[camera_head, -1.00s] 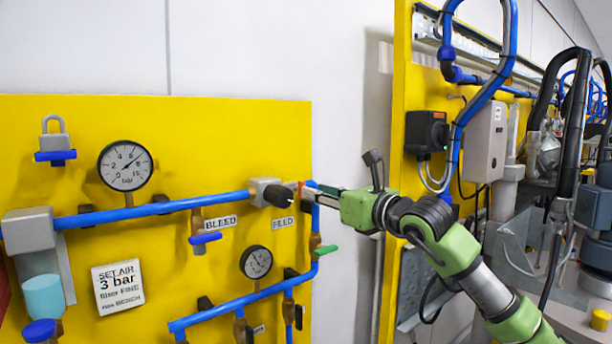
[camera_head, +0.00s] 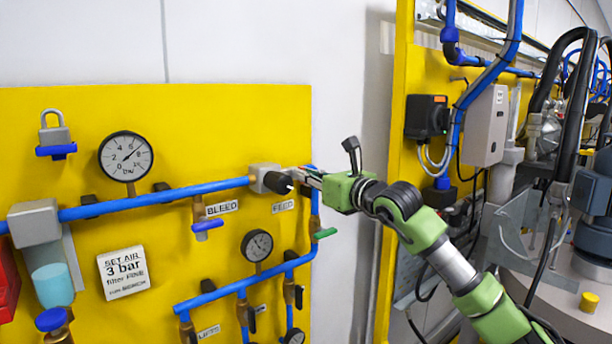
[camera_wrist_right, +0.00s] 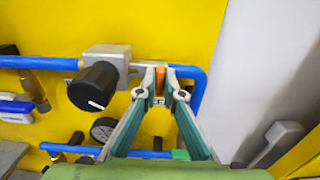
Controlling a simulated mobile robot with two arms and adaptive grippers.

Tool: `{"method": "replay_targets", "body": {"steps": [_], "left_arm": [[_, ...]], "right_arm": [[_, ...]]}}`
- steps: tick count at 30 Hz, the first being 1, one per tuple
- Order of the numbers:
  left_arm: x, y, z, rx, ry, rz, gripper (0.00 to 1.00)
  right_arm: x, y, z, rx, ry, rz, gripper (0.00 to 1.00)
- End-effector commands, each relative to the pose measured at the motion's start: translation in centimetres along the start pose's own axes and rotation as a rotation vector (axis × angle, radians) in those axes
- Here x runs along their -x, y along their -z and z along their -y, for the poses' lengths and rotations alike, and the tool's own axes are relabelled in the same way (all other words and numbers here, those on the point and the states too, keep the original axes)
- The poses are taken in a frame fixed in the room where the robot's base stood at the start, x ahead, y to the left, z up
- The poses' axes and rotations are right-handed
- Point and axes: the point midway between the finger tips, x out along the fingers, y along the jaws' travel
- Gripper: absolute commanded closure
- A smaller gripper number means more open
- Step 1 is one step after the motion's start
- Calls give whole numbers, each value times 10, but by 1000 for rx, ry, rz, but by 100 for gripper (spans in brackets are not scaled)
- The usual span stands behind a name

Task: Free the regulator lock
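The grey regulator (camera_head: 264,176) with its black knob (camera_head: 277,182) sits on the blue pipe of the yellow panel, above the FEED label (camera_head: 283,207). In the right wrist view its black knob (camera_wrist_right: 92,87) is left of my fingers. A small orange tab (camera_wrist_right: 161,74) is just right of the regulator body (camera_wrist_right: 106,57), between my fingertips. My right gripper (camera_wrist_right: 159,86) has its fingers drawn close together on the tab. It also shows in the head view (camera_head: 304,176), against the regulator's right side. My left gripper is out of view.
A pressure gauge (camera_head: 126,157) and a padlock (camera_head: 54,132) on a blue holder are at the panel's left. Below the regulator are a blue-handled BLEED valve (camera_head: 207,226) and a green handle (camera_head: 325,233). Bare wall (camera_head: 355,120) lies right of the panel.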

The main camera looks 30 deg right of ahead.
Motion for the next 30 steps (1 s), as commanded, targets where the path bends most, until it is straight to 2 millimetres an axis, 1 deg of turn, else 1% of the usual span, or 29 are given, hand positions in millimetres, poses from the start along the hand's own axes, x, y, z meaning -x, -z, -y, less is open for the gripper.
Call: {"method": "replay_targets", "body": {"steps": [8,14,21,30], "left_arm": [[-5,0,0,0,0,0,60],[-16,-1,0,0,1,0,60],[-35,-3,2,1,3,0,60],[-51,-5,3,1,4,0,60]], "right_arm": [[0,0,0,32,1,1,100],[0,2,0,133,0,2,100],[1,3,-1,336,1,2,100],[1,2,-2,623,2,2,100]]}}
